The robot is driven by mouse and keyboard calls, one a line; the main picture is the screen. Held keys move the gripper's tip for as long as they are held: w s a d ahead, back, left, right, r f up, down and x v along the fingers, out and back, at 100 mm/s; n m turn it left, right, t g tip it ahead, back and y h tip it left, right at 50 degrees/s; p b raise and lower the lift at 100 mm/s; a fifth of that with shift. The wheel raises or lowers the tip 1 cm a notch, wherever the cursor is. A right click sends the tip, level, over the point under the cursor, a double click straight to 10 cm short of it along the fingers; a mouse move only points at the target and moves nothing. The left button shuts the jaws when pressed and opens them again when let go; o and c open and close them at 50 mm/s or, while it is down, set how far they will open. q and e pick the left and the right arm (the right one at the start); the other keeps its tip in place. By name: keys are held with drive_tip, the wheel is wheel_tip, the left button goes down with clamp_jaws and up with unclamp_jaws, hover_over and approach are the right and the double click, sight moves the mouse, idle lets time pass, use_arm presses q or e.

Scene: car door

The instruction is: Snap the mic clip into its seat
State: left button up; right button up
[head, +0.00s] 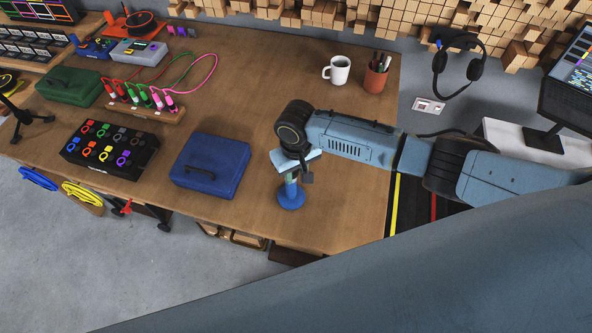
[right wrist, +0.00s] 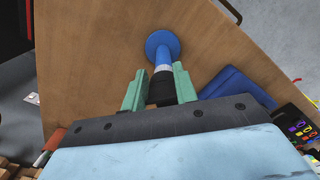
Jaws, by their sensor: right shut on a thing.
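A blue stand with a round base (head: 290,198) stands on the wooden table near its front edge, and it also shows in the right wrist view (right wrist: 163,44). My right gripper (head: 290,177) points down right above it. In the right wrist view its green fingers (right wrist: 158,88) are shut on a dark, rounded piece (right wrist: 160,92), which I take to be the mic clip. The piece lines up with the stem of the blue stand, with a pale band between them. I cannot tell whether it is fully seated. My left gripper is out of view.
A blue case (head: 210,163) lies left of the stand. A white mug (head: 337,71) and a pen cup (head: 375,77) stand behind. The table between is clear.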

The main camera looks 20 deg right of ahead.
drive_tip(key=shift+f+b, duration=0.6)
drive_tip(key=shift+f, duration=0.8)
drive_tip(key=o, duration=1)
drive_tip(key=shift+r, duration=0.1)
wheel_tip(320, 180, up, 13)
drive_tip(key=shift+r+p, duration=0.1)
drive_tip(key=shift+p, duration=0.25)
